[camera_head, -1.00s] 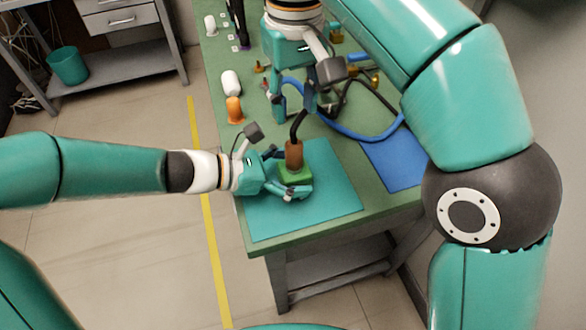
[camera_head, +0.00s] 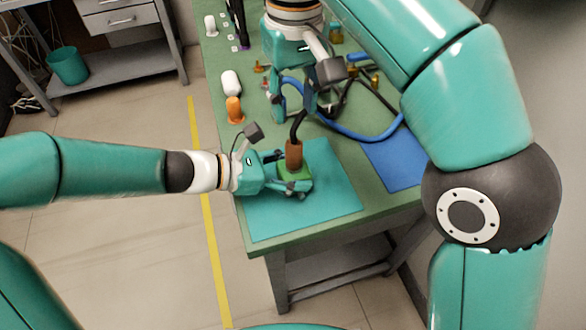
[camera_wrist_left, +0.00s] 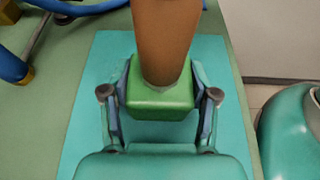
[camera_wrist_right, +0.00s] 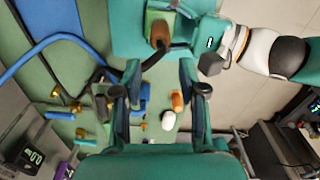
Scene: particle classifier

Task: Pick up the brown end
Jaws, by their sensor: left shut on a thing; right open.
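The brown end (camera_head: 294,153) is an upright brown cylinder with a black cable (camera_head: 298,125) coming out of its top. It stands on a green block (camera_head: 294,174) over the teal mat (camera_head: 258,220). My left gripper (camera_head: 291,178) is shut on the green block, with one finger on each side. In the left wrist view the brown end (camera_wrist_left: 163,40) rises from the green block (camera_wrist_left: 162,98) between the fingers. My right gripper (camera_head: 294,104) is open and points down beyond the brown end. In the right wrist view the brown end (camera_wrist_right: 160,34) is past the open fingertips.
A blue hose (camera_head: 345,130) curves over the table to the right, beside a blue mat (camera_head: 395,160). An orange piece (camera_head: 235,110) and a white piece (camera_head: 231,83) stand at the left. Small brass fittings lie farther back. The teal mat's front is clear.

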